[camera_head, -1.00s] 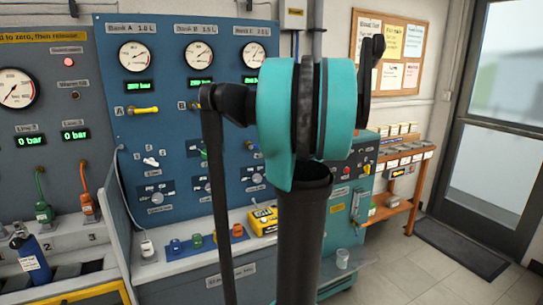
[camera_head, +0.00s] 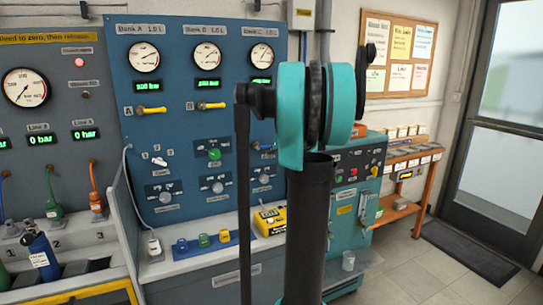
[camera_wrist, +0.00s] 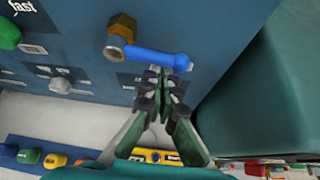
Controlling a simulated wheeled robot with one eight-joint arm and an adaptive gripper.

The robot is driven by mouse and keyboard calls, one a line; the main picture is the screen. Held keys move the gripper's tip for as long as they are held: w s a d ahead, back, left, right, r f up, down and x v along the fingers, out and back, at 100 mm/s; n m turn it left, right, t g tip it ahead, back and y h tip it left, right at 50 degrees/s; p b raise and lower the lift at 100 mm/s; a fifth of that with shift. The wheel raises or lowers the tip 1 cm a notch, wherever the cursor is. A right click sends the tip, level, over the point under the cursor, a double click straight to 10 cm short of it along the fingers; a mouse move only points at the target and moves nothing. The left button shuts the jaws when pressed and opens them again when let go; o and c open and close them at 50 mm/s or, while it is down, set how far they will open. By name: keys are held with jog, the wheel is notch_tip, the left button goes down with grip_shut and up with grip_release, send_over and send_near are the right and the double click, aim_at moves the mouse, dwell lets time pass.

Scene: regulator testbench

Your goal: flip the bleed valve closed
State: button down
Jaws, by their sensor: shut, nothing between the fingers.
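The bleed valve shows in the wrist view as a blue lever (camera_wrist: 158,57) on a brass fitting (camera_wrist: 121,32), mounted on the blue panel. The lever points right and slightly down in that picture. My gripper (camera_wrist: 163,76) is shut and empty, with its fingertips just below the middle and right part of the lever. I cannot tell whether the tips touch it. In the head view my arm hides my gripper, and I cannot make out the valve clearly.
A teal box-like body (camera_wrist: 255,95) stands close on the right of my gripper in the wrist view. A green knob (camera_wrist: 8,35) sits left on the panel. Below lie a yellow device (camera_head: 270,218) and several coloured parts (camera_head: 204,240) on a shelf.

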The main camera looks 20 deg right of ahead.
jog(key=shift+w+d+r, duration=0.15)
jog(key=shift+w+r, duration=0.05)
jog(key=shift+r, duration=0.6)
jog(key=shift+h, duration=0.3)
notch_tip(320, 180, down, 4)
jog(key=v, duration=1)
jog(key=shift+s+a+f+n, duration=0.2)
jog(key=shift+s+n, duration=0.1)
jog(key=shift+s, duration=0.2)
